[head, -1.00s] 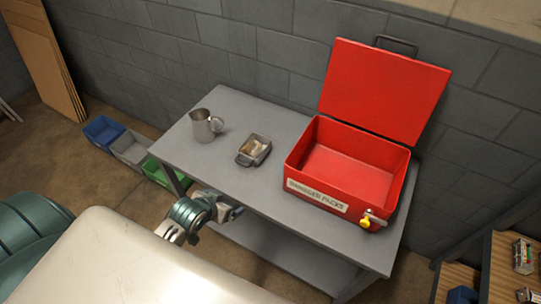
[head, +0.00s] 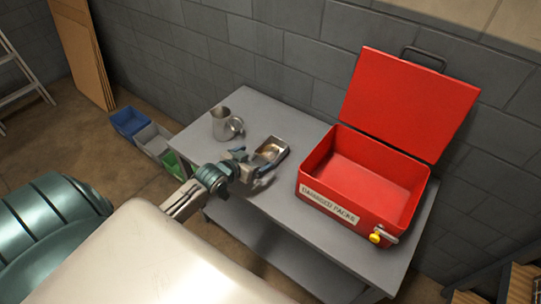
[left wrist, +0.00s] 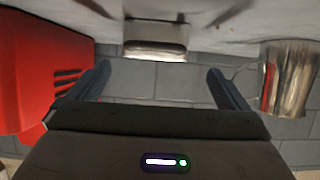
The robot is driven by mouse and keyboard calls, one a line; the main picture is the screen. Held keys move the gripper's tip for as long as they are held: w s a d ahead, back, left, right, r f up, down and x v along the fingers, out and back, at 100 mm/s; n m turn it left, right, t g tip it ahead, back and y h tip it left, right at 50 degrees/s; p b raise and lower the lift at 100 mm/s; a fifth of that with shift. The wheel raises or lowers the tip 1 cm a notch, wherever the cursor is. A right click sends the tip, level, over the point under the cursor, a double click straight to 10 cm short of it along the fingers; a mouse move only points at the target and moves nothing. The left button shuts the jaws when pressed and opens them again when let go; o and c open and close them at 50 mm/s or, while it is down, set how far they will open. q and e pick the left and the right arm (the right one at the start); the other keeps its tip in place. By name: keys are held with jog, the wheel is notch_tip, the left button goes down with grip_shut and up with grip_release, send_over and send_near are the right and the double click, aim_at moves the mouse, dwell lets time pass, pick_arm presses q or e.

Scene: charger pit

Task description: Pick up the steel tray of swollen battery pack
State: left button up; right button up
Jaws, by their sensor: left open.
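The small steel tray (head: 283,154) sits on the grey table between the metal pitcher and the red box. Something brownish lies in it, too small to make out as the swollen battery pack. My left gripper (head: 254,168) is open and empty at the tray's near side, and it hides part of the tray's near end. In the left wrist view, the open fingers (left wrist: 157,82) stand apart with the tray's end (left wrist: 155,40) beyond and between them. I cannot tell whether they touch it. My right gripper is not in view.
An open red box (head: 352,195) labelled "DAMAGED PACKS" stands to the right on the table (head: 255,107). A metal pitcher (head: 224,124) stands close to the tray's left. Blue (head: 129,122), grey and green bins are on the floor at left. A block wall runs behind.

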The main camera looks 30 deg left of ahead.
aim_at(273, 150)
pick_arm(q)
jog(key=x, duration=0.5)
jog(key=d+x, duration=0.1)
jog(key=x, duration=0.1)
jog(key=shift+w, duration=0.4)
jog(key=shift+a, duration=0.1)
jog(key=shift+s+r, duration=0.1)
jog(key=c, duration=1.1)
jog(key=shift+c, duration=0.5)
jog(key=shift+r, duration=0.1)
